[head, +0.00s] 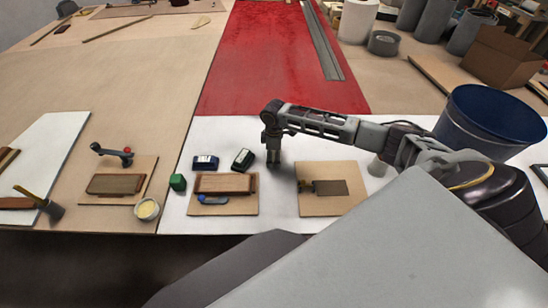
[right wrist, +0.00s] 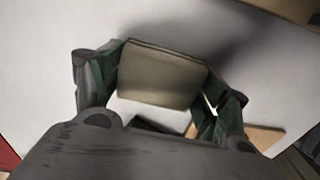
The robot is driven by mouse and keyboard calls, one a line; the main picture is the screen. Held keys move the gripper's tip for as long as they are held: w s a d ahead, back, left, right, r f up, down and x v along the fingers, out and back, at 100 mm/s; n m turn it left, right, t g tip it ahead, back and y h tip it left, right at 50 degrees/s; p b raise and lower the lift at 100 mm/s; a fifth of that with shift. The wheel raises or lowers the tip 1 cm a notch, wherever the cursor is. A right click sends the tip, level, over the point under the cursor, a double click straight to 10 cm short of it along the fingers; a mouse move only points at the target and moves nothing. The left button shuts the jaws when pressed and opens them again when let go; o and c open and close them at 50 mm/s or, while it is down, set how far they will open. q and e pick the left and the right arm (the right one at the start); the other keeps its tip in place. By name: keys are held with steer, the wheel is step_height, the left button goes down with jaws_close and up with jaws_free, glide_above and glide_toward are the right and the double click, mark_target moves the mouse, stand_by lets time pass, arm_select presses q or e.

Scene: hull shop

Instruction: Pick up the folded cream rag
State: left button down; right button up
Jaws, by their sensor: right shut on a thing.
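The folded cream rag (right wrist: 160,75) shows in the right wrist view as a beige block with layered edges. It sits between the two dark green finger pads of my right gripper (right wrist: 165,88), which is shut on it. In the head view my right gripper (head: 272,152) points down over the white table top, behind the boards. The rag cannot be made out in the head view. I cannot tell exactly how far the rag is from the table. My left gripper is not in view.
Boards with wooden blocks lie nearer, one on the left (head: 226,206) and one on the right (head: 333,203). A blue bin (head: 490,125) stands right. The red panel (head: 265,70) behind is mostly clear.

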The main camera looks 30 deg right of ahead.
steer(key=shift+r, duration=0.1)
step_height(320, 180, up, 10)
steer(key=shift+f, duration=0.1)
stand_by(0.6)
steer(key=o, duration=0.4)
steer(key=c, duration=0.3)
